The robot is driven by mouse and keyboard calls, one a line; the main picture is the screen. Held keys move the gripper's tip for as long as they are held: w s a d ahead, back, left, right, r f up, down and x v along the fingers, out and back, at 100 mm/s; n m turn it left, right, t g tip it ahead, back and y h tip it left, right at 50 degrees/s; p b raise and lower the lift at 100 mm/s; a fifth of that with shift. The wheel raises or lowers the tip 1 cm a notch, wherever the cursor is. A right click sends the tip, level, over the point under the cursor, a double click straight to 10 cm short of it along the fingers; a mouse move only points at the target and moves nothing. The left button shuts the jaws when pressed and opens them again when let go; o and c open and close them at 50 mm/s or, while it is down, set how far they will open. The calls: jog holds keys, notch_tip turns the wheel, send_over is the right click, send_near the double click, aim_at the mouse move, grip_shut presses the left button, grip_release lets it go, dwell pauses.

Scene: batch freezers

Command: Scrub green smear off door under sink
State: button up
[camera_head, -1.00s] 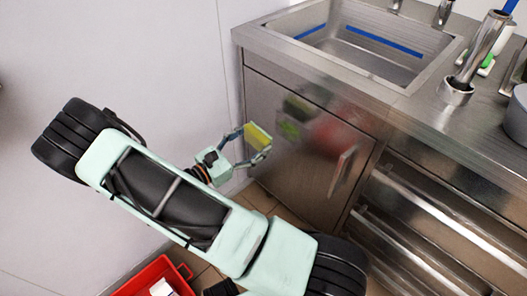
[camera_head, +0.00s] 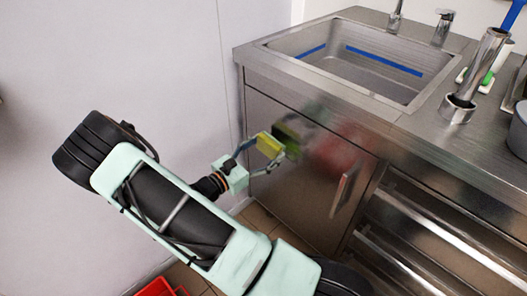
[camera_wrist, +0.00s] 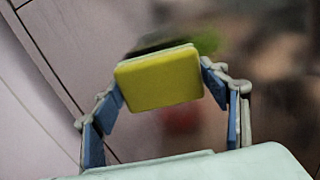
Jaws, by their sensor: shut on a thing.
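My gripper (camera_head: 267,152) is shut on a yellow sponge (camera_head: 269,145), held just in front of the steel door under the sink (camera_head: 300,195). In the wrist view the sponge (camera_wrist: 158,77) sits between the blue-padded fingers, its yellow face toward the camera. A dark green patch on the door shows just beyond the sponge, and I cannot tell how much is reflection. In the wrist view a blurred green smear (camera_wrist: 206,42) shows beside the sponge's upper right corner. I cannot tell whether the sponge touches the door.
The sink basin (camera_head: 330,85) is above the door, with blue strips inside. The door handle (camera_head: 343,190) is to the right, beside a rack of steel rails (camera_head: 425,235). A pale wall is at left. A red crate (camera_head: 158,288) is on the floor.

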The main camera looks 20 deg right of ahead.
aim_at(274, 155)
jog(key=shift+x, duration=0.95)
dwell(0.6)
jog(key=shift+s+d+p, duration=0.25)
jog(key=shift+s+p, duration=0.15)
jog(key=shift+s, duration=0.4)
jog(key=shift+s+d+p, duration=0.2)
jog(key=shift+s+p, duration=0.15)
jog(key=shift+s, duration=0.45)
jog(key=shift+s+d+p, duration=0.4)
jog(key=shift+s+d, duration=0.1)
jog(key=shift+s, duration=0.75)
jog(key=shift+s+d+p, duration=0.45)
jog(key=shift+s+d, duration=0.05)
jog(key=shift+s, duration=0.75)
jog(key=shift+s+d+p, duration=0.4)
jog(key=shift+s+d, duration=0.1)
jog(key=shift+s, duration=0.75)
